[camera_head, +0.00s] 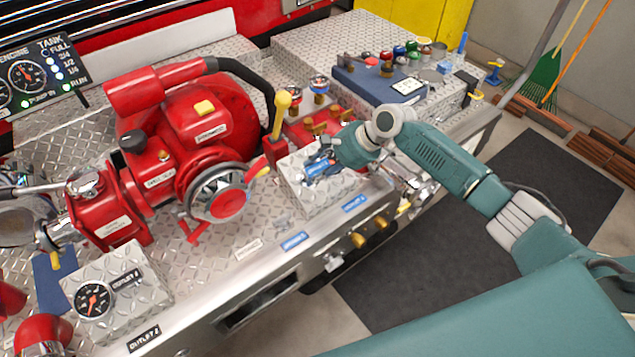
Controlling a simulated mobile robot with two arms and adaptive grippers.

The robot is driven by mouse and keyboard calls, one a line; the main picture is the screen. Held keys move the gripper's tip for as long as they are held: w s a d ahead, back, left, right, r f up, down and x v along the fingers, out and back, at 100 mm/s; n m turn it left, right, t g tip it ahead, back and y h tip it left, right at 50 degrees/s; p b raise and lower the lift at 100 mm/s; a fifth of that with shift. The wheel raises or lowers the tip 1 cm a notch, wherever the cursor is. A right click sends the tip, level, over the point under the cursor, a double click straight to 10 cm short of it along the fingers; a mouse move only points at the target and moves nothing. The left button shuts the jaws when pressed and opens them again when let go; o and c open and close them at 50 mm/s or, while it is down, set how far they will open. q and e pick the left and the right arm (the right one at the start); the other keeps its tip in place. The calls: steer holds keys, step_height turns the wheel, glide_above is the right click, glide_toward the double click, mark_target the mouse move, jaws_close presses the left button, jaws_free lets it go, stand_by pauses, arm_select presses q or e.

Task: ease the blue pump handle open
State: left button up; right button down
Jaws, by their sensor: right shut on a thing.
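The blue pump handle (316,170) is small in the picture, on a diamond-plate metal block (317,200) at the front of the bumper deck. My right gripper (322,160) reaches in from the right above this block and is shut on the blue handle. The fingers hide part of the handle, and its angle is hard to read. My left gripper is not in view.
A red pump engine (190,115) stands left of the block. A yellow-knobbed lever (281,115) rises just behind it. A blue panel with coloured knobs (375,84) lies at the back right. A gauge block (115,290) sits front left. A dark mat (540,180) covers the floor.

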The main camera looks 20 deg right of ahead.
steer(key=shift+a+r, duration=0.1)
steer(key=c, duration=1.5)
jaws_free()
steer(key=o, duration=0.4)
steer(key=shift+d, duration=0.2)
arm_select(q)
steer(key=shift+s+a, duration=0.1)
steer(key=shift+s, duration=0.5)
arm_select(e)
steer(key=v, duration=1.1)
steer(key=shift+s+d+r, duration=0.1)
steer(key=shift+d+r, duration=0.1)
steer(key=shift+r, duration=0.15)
